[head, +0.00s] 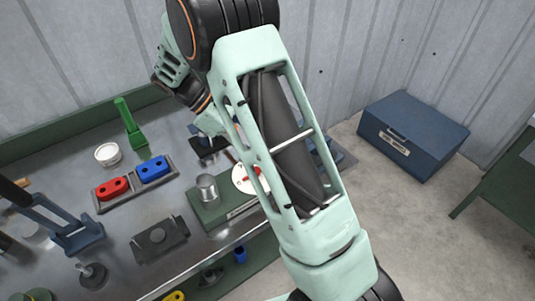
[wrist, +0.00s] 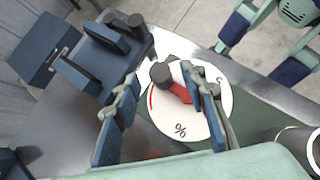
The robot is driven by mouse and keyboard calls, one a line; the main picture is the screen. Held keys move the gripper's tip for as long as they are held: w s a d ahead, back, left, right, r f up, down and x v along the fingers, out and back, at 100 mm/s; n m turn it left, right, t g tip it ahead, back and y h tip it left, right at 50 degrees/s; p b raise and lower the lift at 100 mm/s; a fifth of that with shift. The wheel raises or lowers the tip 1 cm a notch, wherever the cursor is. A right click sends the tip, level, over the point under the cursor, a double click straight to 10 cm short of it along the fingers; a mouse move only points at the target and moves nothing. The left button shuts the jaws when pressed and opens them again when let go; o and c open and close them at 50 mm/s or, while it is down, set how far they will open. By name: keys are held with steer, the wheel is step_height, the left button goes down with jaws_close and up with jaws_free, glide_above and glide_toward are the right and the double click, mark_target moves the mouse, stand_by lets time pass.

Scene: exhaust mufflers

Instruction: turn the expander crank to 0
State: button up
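The expander's white dial (wrist: 210,125) bears a red arc and a % mark in the wrist view. The red crank arm (wrist: 178,92) lies over the dial and ends in a dark upright knob (wrist: 160,73). My gripper (wrist: 160,105) is open above the dial, with one blue-padded finger on each side of the knob in the picture. I cannot tell whether a finger touches the crank. The right finger covers part of the dial. In the head view the dial (head: 241,180) sits on a green base (head: 212,213), partly hidden by my arm, and the gripper is hidden.
A metal cylinder (head: 207,187) stands beside the dial. A tray with red (head: 112,188) and blue (head: 154,168) blocks, a white pot (head: 108,155) and a green tool (head: 131,124) are on the bench. A blue box (head: 412,135) is on the floor.

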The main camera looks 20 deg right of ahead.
steer(key=v, duration=0.8)
steer(key=shift+a+r, duration=0.15)
